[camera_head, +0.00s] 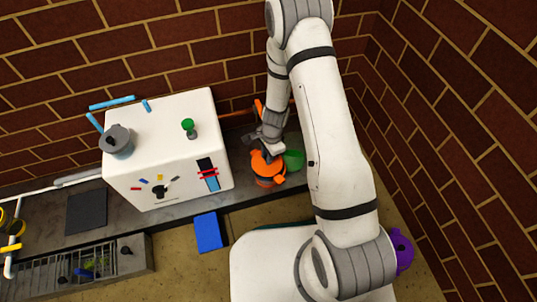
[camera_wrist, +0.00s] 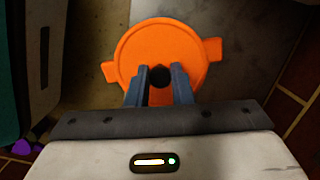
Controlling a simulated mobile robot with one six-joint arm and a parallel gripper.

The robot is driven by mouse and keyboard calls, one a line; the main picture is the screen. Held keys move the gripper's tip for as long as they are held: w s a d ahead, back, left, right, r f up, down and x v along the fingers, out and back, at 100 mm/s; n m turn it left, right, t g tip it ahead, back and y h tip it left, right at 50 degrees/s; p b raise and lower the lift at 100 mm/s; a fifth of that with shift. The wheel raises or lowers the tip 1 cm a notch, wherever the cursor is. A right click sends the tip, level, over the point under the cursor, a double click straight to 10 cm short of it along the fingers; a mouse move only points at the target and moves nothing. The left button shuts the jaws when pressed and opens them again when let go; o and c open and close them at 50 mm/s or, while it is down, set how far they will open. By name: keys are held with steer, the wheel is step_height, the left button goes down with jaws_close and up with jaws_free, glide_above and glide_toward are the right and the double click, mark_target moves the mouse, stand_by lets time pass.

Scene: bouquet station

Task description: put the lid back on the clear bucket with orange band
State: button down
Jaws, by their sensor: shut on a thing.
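The orange round lid (camera_head: 262,168) has side tabs and a dark knob. It also shows in the wrist view (camera_wrist: 160,42), with the knob between my fingertips. My gripper (camera_head: 268,154) is shut on the lid's knob, and its fingers show from above in the wrist view (camera_wrist: 160,84). A greyish body with some orange, which may be the clear bucket (camera_head: 265,184), shows just under the lid's front edge in the head view. The lid hides most of it, and I cannot tell whether the lid touches it.
A green round object (camera_head: 293,160) stands close to the right of the lid. A white box (camera_head: 150,125) with a grey pot (camera_head: 117,141) and green item (camera_head: 189,127) on top stands to the left. A blue block (camera_head: 209,232) lies in front. Brick walls (camera_head: 435,85) enclose the corner.

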steer(key=c, duration=1.2)
jaws_free()
steer(key=shift+o, duration=0.6)
steer(key=o, duration=0.4)
steer(key=shift+r, duration=0.1)
steer(key=shift+r+p, duration=3.25)
steer(key=shift+r, duration=0.25)
steer(key=shift+f, duration=0.1)
steer(key=shift+c, duration=0.6)
